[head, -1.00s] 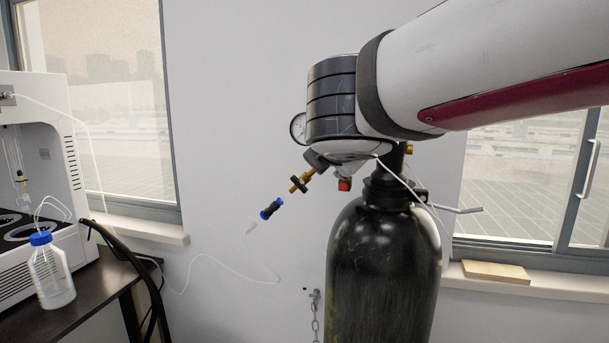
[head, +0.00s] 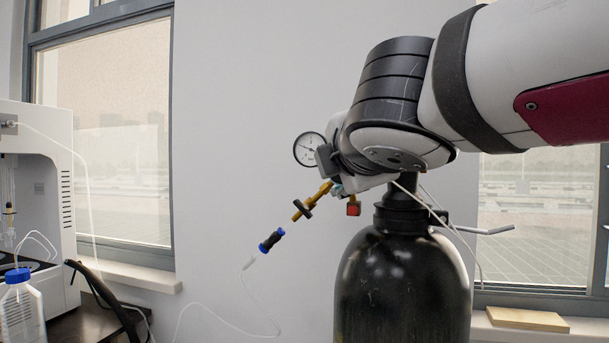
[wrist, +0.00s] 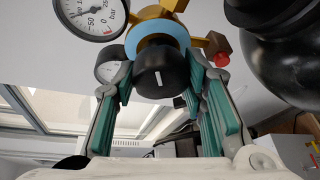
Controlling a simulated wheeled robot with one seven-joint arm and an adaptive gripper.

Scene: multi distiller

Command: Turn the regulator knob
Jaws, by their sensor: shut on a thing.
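The regulator knob (wrist: 160,80) is black and round with a short white mark on its face. It sits in front of a blue ring (wrist: 140,35) and the brass regulator body (wrist: 160,12) in the wrist view. In the head view my wrist hides the knob and most of the regulator. A pressure gauge (head: 309,149) shows left of my wrist, and it also appears in the wrist view (wrist: 92,14).
The black gas cylinder (head: 403,285) stands close below my wrist. A brass outlet (head: 312,201) with a blue-ended connector (head: 271,240) and thin tube points down-left. A red-ended fitting (head: 353,206) hangs beneath. A white machine (head: 38,190) and bottle (head: 20,310) stand at left.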

